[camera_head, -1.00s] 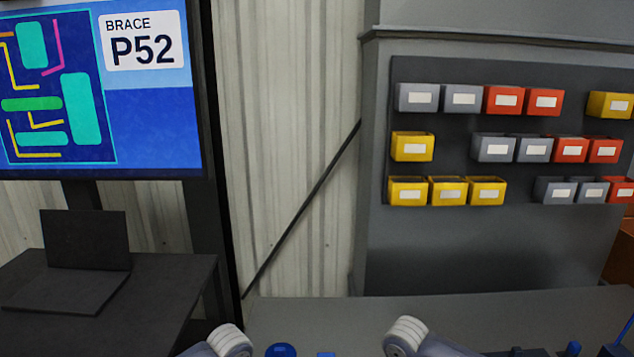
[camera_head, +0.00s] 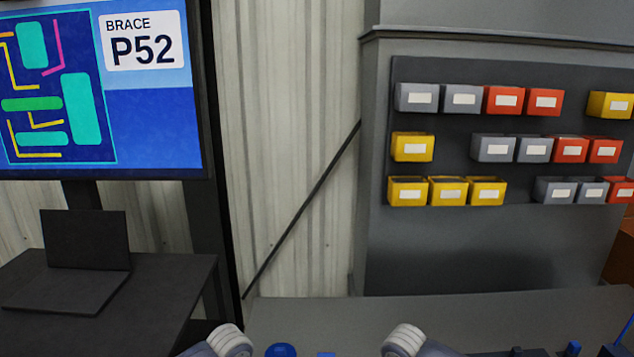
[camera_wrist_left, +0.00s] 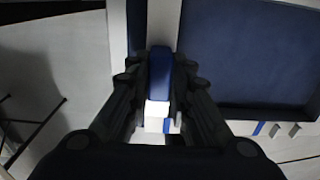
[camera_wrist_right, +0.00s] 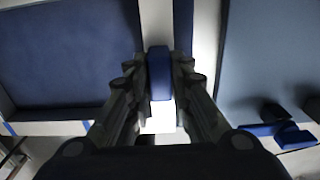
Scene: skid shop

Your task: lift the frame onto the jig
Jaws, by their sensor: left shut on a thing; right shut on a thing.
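In the left wrist view my left gripper (camera_wrist_left: 158,105) is shut on an upright blue piece (camera_wrist_left: 159,72), which I take to be a grip of the frame. A white block shows just below it between the fingers. In the right wrist view my right gripper (camera_wrist_right: 160,105) is shut on a matching blue piece (camera_wrist_right: 160,72), with white below it. White strips and dark blue panels (camera_wrist_left: 245,55) lie behind the fingers; a panel (camera_wrist_right: 65,50) also shows in the right wrist view. I cannot tell which parts are frame or jig. Both grippers are out of the head view.
A grey bench (camera_head: 440,312) spans the front, with small blue parts (camera_head: 281,350) at its near edge. Behind it stands a rack of yellow, red and grey bins (camera_head: 487,191). At left are a dark table (camera_head: 150,290) with a laptop (camera_head: 85,240) and a screen (camera_head: 150,130) reading BRACE P52.

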